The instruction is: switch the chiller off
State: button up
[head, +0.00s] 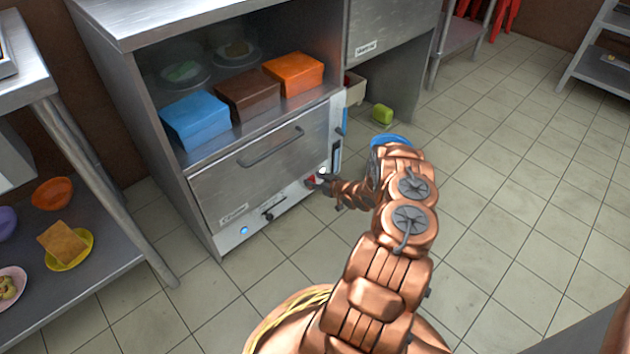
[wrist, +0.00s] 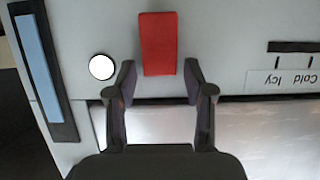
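The chiller is a steel cabinet with a front door (head: 255,175) and a pale control strip (head: 262,222) below it. A blue light (head: 244,230) glows at the strip's left end. My gripper (head: 318,184) is at the strip's right end, partly covering it. In the wrist view a red rectangular switch (wrist: 158,42) is on the pale panel. My gripper (wrist: 160,78) is open, with one fingertip on each side of the switch's near end. It holds nothing. I cannot tell whether the fingers touch the switch.
A white round part (wrist: 102,67) and a blue strip in a dark frame (wrist: 38,70) sit left of the switch. A "Cold Icy" label (wrist: 283,80) is at right. Blue (head: 195,118), brown (head: 247,95) and orange (head: 294,72) boxes stand above the door. Floor at right is clear.

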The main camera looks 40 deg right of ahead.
jog(key=c, duration=0.8)
jog(key=shift+s+a+f+t+b, duration=0.1)
jog(key=shift+s+f+t+b, duration=0.1)
jog(key=shift+f+t+b, duration=0.4)
jog(key=shift+c, duration=0.2)
jog(key=shift+s+r+t+b, duration=0.1)
jog(key=shift+s+t+b, duration=0.1)
jog(key=shift+t, duration=0.5)
jog(key=shift+s+r+t+b, duration=0.1)
jog(key=shift+t+b, duration=0.05)
jog(key=shift+t, duration=0.55)
jog(key=o, duration=1.1)
jog(key=shift+o, duration=0.2)
jog(key=shift+s, duration=0.1)
